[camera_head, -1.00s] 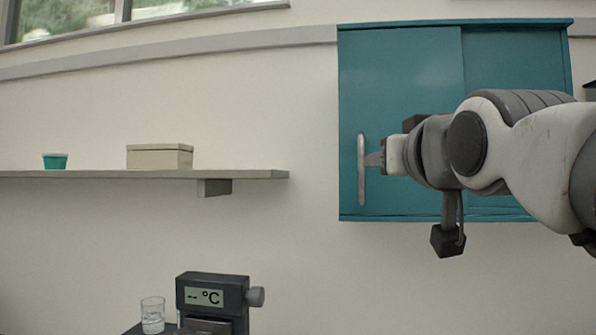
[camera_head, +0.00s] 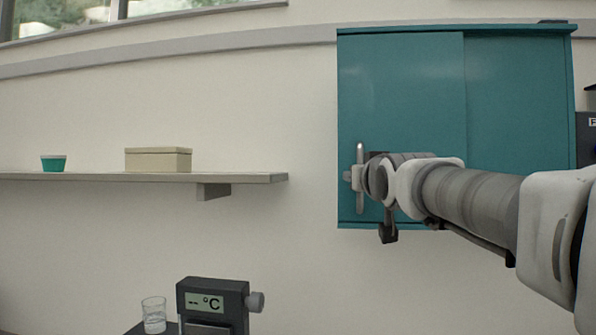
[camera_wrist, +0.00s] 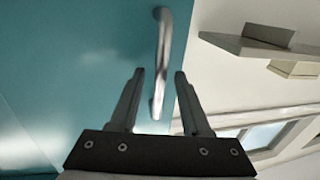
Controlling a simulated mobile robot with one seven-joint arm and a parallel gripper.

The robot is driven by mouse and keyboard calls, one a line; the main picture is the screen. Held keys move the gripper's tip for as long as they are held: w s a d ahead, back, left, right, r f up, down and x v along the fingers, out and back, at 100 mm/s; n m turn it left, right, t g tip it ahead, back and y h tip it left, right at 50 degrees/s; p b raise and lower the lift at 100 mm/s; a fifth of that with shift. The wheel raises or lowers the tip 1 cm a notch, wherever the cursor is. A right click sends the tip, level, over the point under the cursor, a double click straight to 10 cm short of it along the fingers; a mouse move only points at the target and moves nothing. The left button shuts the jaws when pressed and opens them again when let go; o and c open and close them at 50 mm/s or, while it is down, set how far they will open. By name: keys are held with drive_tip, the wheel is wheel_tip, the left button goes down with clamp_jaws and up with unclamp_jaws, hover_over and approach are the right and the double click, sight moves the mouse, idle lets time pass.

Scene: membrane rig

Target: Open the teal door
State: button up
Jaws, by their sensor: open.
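The teal door (camera_head: 400,95) is the left panel of a teal wall cabinet and looks closed. Its upright silver bar handle (camera_head: 360,152) is near the left edge. In the wrist view, the door (camera_wrist: 75,60) fills the left side and the handle (camera_wrist: 164,45) runs down between my two fingers. My gripper (camera_head: 352,177) is at the lower part of the handle, with its fingers open on either side of it. The wrist view also shows my gripper (camera_wrist: 159,75) open; I cannot tell whether either finger touches the bar. My wrist hides the door's lower middle.
A wall shelf (camera_head: 240,178) to the left holds a beige box (camera_head: 158,160) and a teal cup (camera_head: 54,163). Below stand a dark temperature device (camera_head: 212,300) and a glass (camera_head: 153,315). A second teal panel (camera_head: 515,90) is right of the door.

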drive_tip(key=shift+w, duration=0.45)
clamp_jaws()
idle(1.2)
